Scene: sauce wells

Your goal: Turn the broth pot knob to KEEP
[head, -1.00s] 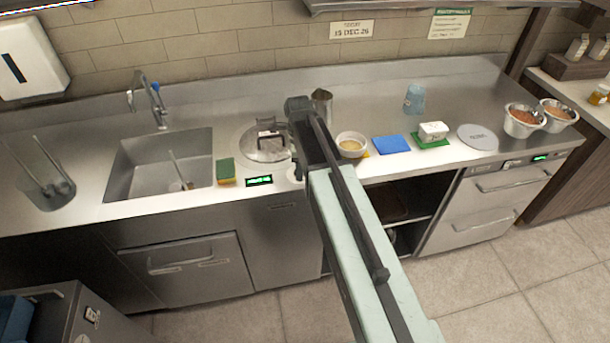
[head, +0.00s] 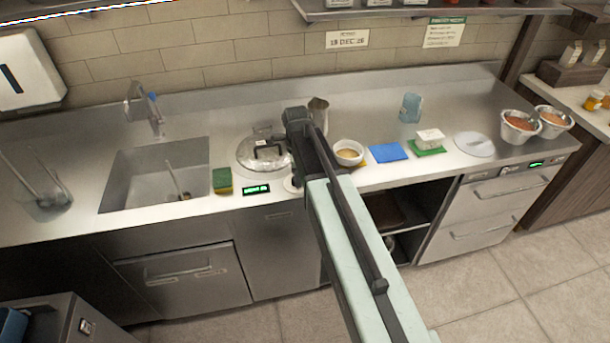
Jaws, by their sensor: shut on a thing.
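The broth pot (head: 250,152) is sunk in the counter with a clear lid and dark handle. A small display (head: 256,189) with green lettering, too small to read, sits in front of it. The knob's pale round base (head: 290,185) shows just right of the display, at the counter's front. My gripper (head: 298,181) points down over that spot and is shut on the knob. My arm hides most of the knob and the fingertips, so the knob's setting cannot be read.
A green and yellow sponge (head: 222,180) lies left of the display, beside the sink (head: 124,180). A metal jug (head: 318,112) stands behind my gripper. A bowl (head: 349,152) and a blue cloth (head: 388,152) are to the right.

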